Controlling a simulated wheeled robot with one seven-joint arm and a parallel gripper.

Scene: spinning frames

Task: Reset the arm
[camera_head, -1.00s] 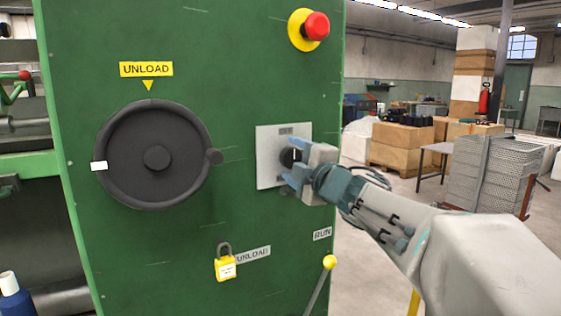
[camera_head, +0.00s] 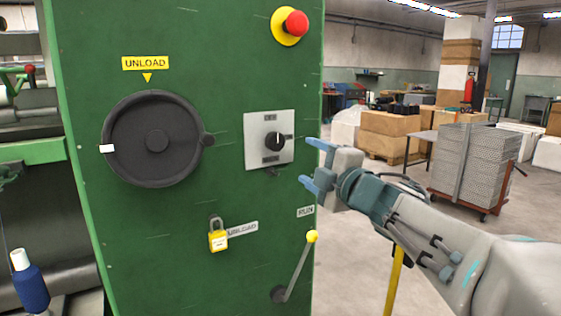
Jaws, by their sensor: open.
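My gripper (camera_head: 312,163) is open and empty, with its two blue fingers apart. It is just right of the green panel (camera_head: 190,60), clear of the rotary switch. The black rotary switch (camera_head: 275,141) sits on a grey plate (camera_head: 256,155), with a white mark near the top of its knob. My arm reaches in from the lower right. The plate's small lettering is too small to read for sure.
The panel also carries a black handwheel (camera_head: 180,125), a red stop button (camera_head: 295,23), a yellow padlock (camera_head: 218,240) and a yellow-knobbed lever (camera_head: 297,265). Open floor lies between.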

